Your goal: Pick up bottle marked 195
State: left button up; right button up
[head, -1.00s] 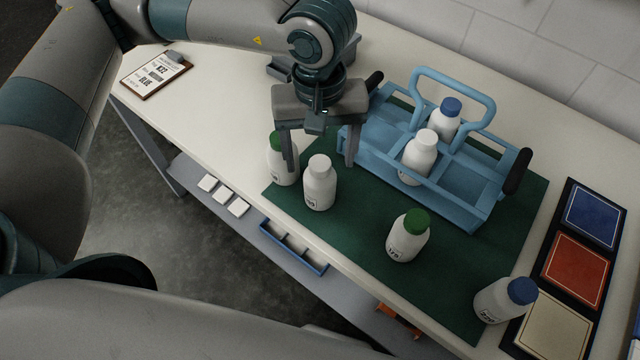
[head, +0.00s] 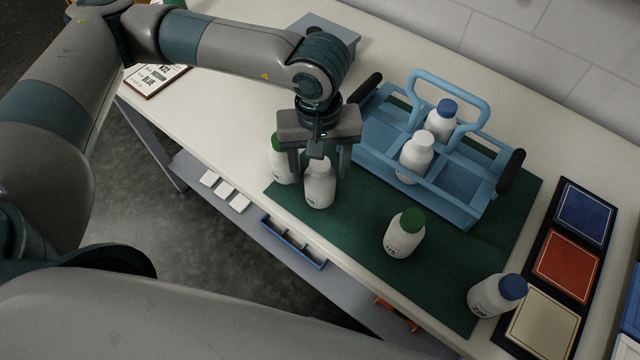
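A white-capped white bottle (head: 319,191) stands on the green mat (head: 350,225); its label is too small to read surely. My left gripper (head: 320,170) points down over it, open, with one finger on each side of its top; the gripper body hides part of the cap. A green-capped bottle (head: 281,170) stands just left, partly behind a finger. Another green-capped bottle (head: 403,238) stands at the mat's middle front. A blue-capped bottle (head: 490,298) stands at the right front corner. I cannot read which is marked 195. My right gripper is not in view.
A blue carrier (head: 462,192) with a tall handle stands behind, holding a white-capped bottle (head: 415,160) and a blue-capped bottle (head: 441,122). A dark panel (head: 540,285) with blue, red and cream squares lies right. A clipboard (head: 155,80) lies far left.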

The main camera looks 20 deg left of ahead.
pick_arm(q)
jog(key=c, duration=1.2)
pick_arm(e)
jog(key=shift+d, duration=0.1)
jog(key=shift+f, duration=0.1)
